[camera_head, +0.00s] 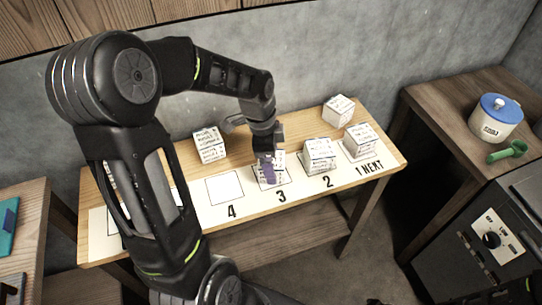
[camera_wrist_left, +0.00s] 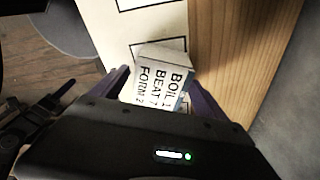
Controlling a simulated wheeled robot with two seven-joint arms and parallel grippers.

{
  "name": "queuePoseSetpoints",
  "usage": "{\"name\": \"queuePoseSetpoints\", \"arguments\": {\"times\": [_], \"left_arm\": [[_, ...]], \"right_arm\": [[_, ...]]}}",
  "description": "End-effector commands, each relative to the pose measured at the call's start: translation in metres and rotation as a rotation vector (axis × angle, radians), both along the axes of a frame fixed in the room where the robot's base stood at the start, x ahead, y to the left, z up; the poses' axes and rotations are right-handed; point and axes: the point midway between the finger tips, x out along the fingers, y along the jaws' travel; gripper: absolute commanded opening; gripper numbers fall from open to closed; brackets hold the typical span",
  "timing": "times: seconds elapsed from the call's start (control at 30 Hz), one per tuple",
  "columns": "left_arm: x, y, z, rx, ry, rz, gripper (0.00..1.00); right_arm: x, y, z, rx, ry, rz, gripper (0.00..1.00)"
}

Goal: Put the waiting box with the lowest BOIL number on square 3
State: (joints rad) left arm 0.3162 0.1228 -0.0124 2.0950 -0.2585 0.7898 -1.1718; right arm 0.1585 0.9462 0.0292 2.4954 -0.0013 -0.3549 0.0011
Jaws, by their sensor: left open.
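Other boxes stand on square 2 (camera_head: 319,155) and square 1 (camera_head: 358,141). Off the squares, one box (camera_head: 209,145) stands back left and another (camera_head: 338,109) back right; their numbers are too small to read.
Square 4 (camera_head: 225,188) is empty. The wooden bench (camera_head: 390,151) stands against a grey wall. A blue-lidded pot (camera_head: 494,122) and green scoop (camera_head: 508,152) lie on the right-hand table.

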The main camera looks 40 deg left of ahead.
Motion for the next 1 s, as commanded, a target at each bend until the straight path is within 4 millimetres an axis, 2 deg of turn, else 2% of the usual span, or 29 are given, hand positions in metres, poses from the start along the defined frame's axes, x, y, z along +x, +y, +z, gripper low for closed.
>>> {"name": "queuePoseSetpoints", "arguments": {"times": [0.17,0.27,0.7,0.83,1.0], "left_arm": [[0.000,0.001,0.009,0.002,-0.002,0.000,0.85],[0.000,0.003,0.023,0.002,-0.005,0.001,0.85],[-0.007,0.013,0.106,0.001,-0.004,0.000,0.85],[-0.009,0.015,0.118,0.001,-0.002,-0.001,0.85],[-0.010,0.015,0.122,0.000,0.000,0.000,0.85]], "right_arm": [[0.000,0.000,0.002,0.000,0.000,0.000,0.00],[0.000,0.000,0.002,0.000,0.000,0.000,0.00],[0.000,0.000,0.000,0.000,0.000,0.000,0.00],[0.000,0.000,-0.001,0.000,0.000,0.000,0.00],[0.000,0.000,0.000,0.000,0.000,0.000,0.00]]}}
